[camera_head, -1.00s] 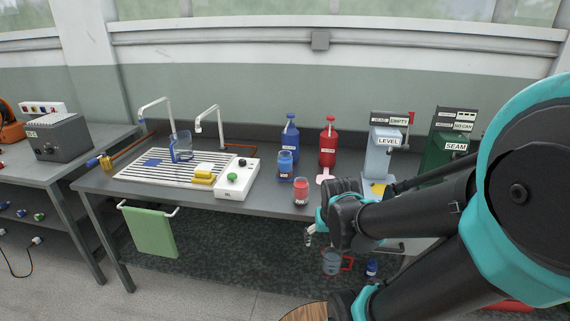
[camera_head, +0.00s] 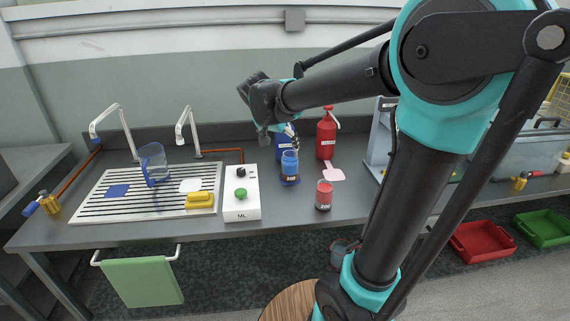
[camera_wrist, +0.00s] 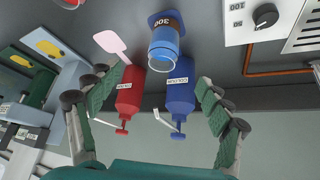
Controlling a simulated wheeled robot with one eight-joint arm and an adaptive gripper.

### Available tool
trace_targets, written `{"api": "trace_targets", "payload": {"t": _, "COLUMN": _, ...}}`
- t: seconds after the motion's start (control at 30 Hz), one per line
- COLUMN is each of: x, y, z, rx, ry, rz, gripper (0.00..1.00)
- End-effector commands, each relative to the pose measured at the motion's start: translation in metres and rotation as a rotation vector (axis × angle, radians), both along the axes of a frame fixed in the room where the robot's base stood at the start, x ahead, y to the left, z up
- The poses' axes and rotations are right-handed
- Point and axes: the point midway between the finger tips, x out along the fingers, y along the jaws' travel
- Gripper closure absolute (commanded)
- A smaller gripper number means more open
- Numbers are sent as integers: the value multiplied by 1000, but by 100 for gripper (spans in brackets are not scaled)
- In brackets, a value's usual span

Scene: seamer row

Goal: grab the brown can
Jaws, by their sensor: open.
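No plainly brown can shows. A blue cup-like can (camera_head: 289,164) with a dark band marked 300 stands on the bench; in the wrist view the band looks brown on the blue can (camera_wrist: 166,46). A clear can with red contents (camera_head: 324,195), marked 200, stands to its right. My gripper (camera_head: 287,139) is above and just behind the blue can in the head view, apart from it. In the wrist view my gripper (camera_wrist: 160,80) is open and empty, its fingers either side of the bottles, with the blue can ahead between them.
A blue bottle (camera_head: 283,148) and a red bottle (camera_head: 327,134) stand close behind the cans. A pink paddle (camera_head: 331,172) lies beside them. A white control box (camera_head: 240,195) and a slatted drain board (camera_head: 145,190) are to the left.

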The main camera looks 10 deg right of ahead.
Motion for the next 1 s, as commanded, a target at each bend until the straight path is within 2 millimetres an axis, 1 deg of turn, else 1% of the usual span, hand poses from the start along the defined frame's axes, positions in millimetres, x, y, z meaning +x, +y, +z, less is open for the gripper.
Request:
{"api": "trace_targets", "payload": {"t": 0.07, "x": 3, "y": 2, "z": 2, "rx": 0, "ry": -6, "rz": -7, "gripper": 21}}
{"api": "trace_targets", "payload": {"t": 0.17, "x": 9, "y": 0, "z": -5, "rx": 1, "ry": -9, "rz": -12, "gripper": 21}}
{"api": "trace_targets", "payload": {"t": 0.5, "x": 38, "y": -21, "z": -61, "rx": 0, "ry": -8, "rz": -13, "gripper": 21}}
{"api": "trace_targets", "payload": {"t": 0.7, "x": 53, "y": -30, "z": -88, "rx": 1, "ry": -8, "rz": -11, "gripper": 21}}
{"api": "trace_targets", "payload": {"t": 0.8, "x": 56, "y": -32, "z": -96, "rx": 1, "ry": -8, "rz": -11, "gripper": 21}}
{"api": "trace_targets", "payload": {"t": 1.0, "x": 61, "y": -35, "z": -104, "rx": 1, "ry": -8, "rz": -10, "gripper": 21}}
